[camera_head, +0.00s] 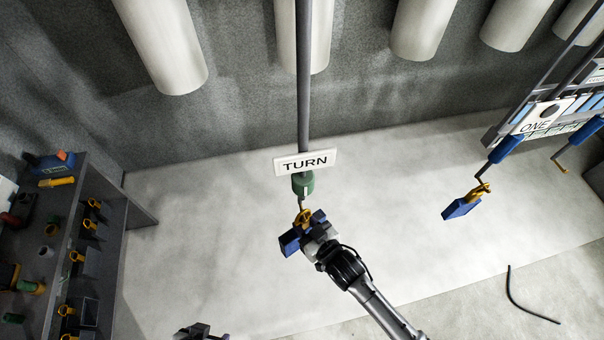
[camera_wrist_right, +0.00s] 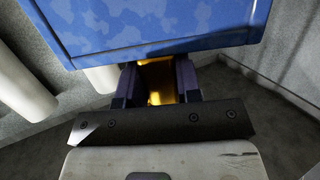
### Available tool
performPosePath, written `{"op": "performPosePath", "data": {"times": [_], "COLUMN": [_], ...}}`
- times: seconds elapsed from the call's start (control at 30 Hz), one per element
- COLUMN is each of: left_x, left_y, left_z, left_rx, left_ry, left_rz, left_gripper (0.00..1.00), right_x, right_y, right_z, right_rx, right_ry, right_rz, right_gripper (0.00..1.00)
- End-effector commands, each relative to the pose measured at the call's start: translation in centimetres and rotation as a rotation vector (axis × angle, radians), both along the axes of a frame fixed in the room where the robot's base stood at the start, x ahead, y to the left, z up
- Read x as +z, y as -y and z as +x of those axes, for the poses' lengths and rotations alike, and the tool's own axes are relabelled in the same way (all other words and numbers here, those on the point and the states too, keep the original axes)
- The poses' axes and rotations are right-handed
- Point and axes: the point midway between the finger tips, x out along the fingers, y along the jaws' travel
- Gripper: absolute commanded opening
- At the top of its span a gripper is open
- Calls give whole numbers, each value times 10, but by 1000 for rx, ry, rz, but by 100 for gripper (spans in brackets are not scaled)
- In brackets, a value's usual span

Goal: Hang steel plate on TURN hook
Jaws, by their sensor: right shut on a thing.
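The TURN sign (camera_head: 305,162) is on a vertical rod, with a green hook block (camera_head: 303,185) and a thin hook below it. My right gripper (camera_head: 312,230) is just under that hook, shut on the yellow hanger (camera_head: 303,216) of the blue steel plate (camera_head: 290,243). The hanger's top meets the hook's lower end in the head view; I cannot tell whether it is hooked on. In the wrist view the plate (camera_wrist_right: 150,25) fills the top, and the yellow hanger (camera_wrist_right: 157,80) is between the fingers. A dark part of my left gripper (camera_head: 198,332) shows at the bottom edge; its jaws are unclear.
At right, another blue plate (camera_head: 461,208) hangs by a yellow hanger near the ONE sign (camera_head: 536,124). A shelf rack (camera_head: 85,215) with yellow hangers stands at left. Pale cylinders (camera_head: 165,45) line the back wall. The floor around the TURN hook is clear.

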Motion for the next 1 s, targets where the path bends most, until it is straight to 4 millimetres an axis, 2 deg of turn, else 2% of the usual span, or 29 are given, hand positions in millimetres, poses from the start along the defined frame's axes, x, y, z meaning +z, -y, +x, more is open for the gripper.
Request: {"op": "performPosePath", "data": {"times": [1.0], "left_x": [-5], "left_y": [1], "left_z": [0], "left_rx": [2], "left_ry": [0], "left_rz": [-3], "left_gripper": [74], "right_x": [-7], "right_y": [0], "right_z": [0], "right_rx": [0], "right_ry": [3], "right_rz": [2], "right_gripper": [0]}}
